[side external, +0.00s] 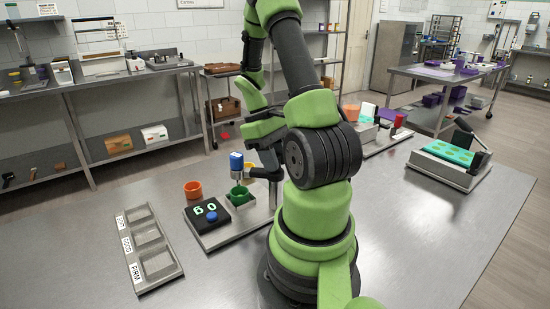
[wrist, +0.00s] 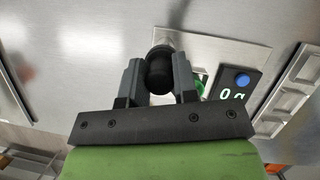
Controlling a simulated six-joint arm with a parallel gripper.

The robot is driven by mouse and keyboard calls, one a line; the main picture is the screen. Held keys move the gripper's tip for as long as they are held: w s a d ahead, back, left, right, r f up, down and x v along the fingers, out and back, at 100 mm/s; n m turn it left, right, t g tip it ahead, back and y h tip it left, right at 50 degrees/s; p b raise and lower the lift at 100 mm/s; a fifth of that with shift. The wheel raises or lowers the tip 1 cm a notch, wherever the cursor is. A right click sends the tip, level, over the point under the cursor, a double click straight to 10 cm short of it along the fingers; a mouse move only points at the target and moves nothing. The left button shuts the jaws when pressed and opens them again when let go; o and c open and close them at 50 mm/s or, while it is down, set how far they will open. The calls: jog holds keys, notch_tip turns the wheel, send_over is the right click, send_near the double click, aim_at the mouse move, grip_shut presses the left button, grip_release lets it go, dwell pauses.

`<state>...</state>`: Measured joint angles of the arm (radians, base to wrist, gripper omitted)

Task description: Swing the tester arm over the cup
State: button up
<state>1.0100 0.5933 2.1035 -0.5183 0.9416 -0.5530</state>
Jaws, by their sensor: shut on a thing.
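My gripper (side external: 268,152) is shut on the tester arm's black knob (wrist: 158,72); in the wrist view the knob sits between both fingers (wrist: 158,88). The tester's blue head (side external: 237,161) stands left of my gripper in the side view and appears above the green cup (side external: 239,195). I cannot tell whether it is exactly over the cup's centre. In the wrist view the green cup (wrist: 199,88) is mostly hidden behind the right finger. The black scale box (side external: 207,218) has a blue button and a lit display, which reads 0 g in the wrist view.
An orange cup (side external: 193,190) stands behind the scale box, and a yellow cup (side external: 249,167) is partly hidden behind the tester. A grey tray (side external: 149,247) labelled SOFT, GOOD and FIRM lies at left. A teal mould (side external: 446,153) sits on a device at right.

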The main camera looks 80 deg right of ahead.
dwell(0.4)
jog(key=o, duration=0.9)
jog(key=v, duration=1)
jog(key=shift+s, duration=0.1)
